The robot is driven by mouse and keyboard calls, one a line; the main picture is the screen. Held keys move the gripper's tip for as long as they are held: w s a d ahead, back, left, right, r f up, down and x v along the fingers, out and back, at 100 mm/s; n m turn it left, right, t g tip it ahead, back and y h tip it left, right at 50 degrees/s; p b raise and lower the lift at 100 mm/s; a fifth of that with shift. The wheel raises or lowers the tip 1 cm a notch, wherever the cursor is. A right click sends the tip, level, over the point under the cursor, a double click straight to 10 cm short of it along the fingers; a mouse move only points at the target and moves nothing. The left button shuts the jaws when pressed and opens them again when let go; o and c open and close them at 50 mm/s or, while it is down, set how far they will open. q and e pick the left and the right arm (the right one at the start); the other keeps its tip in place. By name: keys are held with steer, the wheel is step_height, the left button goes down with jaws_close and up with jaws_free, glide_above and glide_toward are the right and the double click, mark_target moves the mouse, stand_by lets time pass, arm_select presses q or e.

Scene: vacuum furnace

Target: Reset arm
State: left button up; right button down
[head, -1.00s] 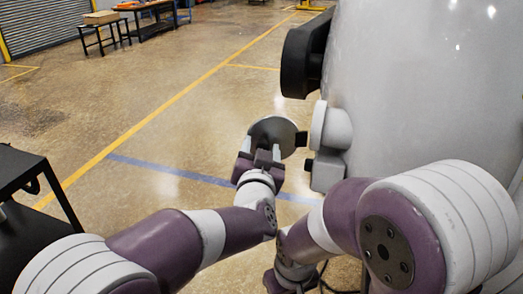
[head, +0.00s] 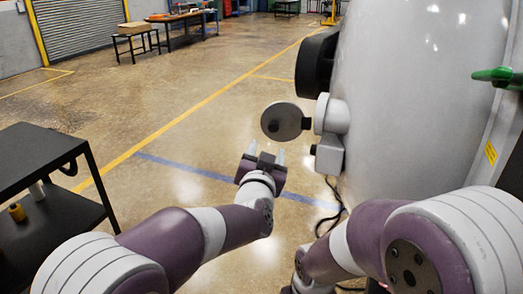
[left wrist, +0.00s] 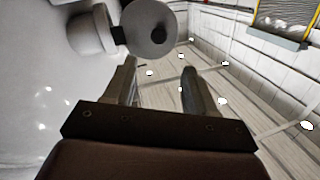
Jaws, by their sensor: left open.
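My left gripper (head: 265,157) is open and empty in the head view, with its two fingers pointing away from me. The disc also shows in the left wrist view (left wrist: 150,28). My right arm comes in at the lower right; its gripper is out of view.
A black two-shelf cart (head: 45,150) stands at the left, with a small yellow item (head: 16,212) on its lower shelf. A green handle (head: 497,77) juts out at the right. A black cable (head: 333,210) hangs below the furnace. Open floor lies ahead, with tables (head: 180,20) far back.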

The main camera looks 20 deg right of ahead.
arm_select(q)
steer(key=s+d+f+g, duration=0.1)
steer(key=s+f+g, duration=0.25)
steer(key=f, duration=0.45)
steer(key=s+a+f+n+g+y, duration=0.25)
steer(key=s+a+f+g, duration=0.4)
steer(key=a+f, duration=0.4)
steer(key=s+a+f+n+g+y, duration=0.1)
steer(key=s+a, duration=0.4)
steer(key=a, duration=0.4)
steer(key=s+a+f+n+g+y+p, duration=0.1)
steer(key=s+a+n+g+y, duration=0.1)
steer(key=s+a, duration=0.3)
steer(key=s+a+f+n+g+y, duration=0.1)
steer(key=s+a, duration=0.4)
steer(key=a, duration=0.7)
steer(key=shift+s+a+n+g+y+p, duration=0.2)
steer(key=shift+a+n+g+y+p, duration=0.25)
steer(key=shift+n, duration=0.3)
steer(key=shift+d, duration=0.15)
